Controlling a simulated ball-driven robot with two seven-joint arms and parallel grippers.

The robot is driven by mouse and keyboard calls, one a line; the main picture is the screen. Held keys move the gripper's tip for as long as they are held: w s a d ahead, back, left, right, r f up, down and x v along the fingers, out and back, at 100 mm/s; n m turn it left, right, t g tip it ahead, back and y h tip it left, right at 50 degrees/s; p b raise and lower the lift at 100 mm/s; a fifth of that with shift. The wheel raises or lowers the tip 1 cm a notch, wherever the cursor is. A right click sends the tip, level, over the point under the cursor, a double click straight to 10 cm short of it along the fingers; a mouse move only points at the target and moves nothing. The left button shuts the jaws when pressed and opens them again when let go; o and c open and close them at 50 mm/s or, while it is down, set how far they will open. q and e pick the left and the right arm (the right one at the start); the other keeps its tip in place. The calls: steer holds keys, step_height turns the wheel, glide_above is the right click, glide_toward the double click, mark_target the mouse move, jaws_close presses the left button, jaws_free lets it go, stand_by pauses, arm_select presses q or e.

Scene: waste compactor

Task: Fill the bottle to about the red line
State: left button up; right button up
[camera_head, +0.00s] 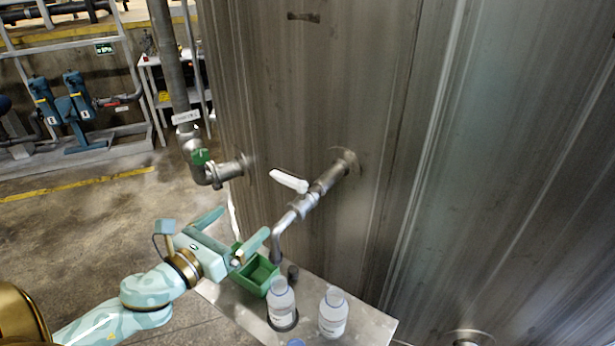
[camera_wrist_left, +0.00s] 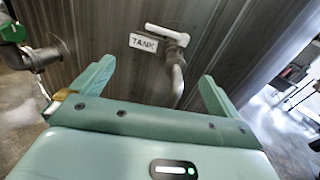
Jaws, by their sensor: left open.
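A clear bottle (camera_head: 281,302) with a white label stands on a dark round spot on the metal shelf (camera_head: 240,312). A second similar bottle (camera_head: 333,313) stands to its right. No red line can be made out on either. The tank tap has a white lever (camera_head: 289,181) and a bent spout (camera_head: 280,237); the spout end shows just above the left bottle in the picture. The lever also shows in the left wrist view (camera_wrist_left: 167,34). My left gripper (camera_head: 238,228) is open and empty, left of the spout; the lever lies beyond its fingers (camera_wrist_left: 156,84). My right gripper is not in view.
A green open box (camera_head: 257,275) sits on the shelf behind the left bottle, beside a small dark object (camera_head: 293,272). A blue cap (camera_head: 296,342) shows at the bottom edge. A pipe with a green valve (camera_head: 201,157) stands left. The metal tank wall (camera_head: 480,150) fills the right.

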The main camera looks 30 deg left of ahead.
mark_target(286, 180)
arm_select(q)
steer(key=shift+m, duration=0.4)
steer(key=w, duration=0.5)
steer(key=w+d+r, duration=0.1)
steer(key=w, duration=0.4)
steer(key=w+d, duration=0.1)
steer(key=w, duration=0.5)
steer(key=shift+w+d+r, duration=0.1)
steer(key=shift+d+r, duration=0.05)
steer(key=shift+r, duration=0.2)
steer(key=shift+h, duration=0.3)
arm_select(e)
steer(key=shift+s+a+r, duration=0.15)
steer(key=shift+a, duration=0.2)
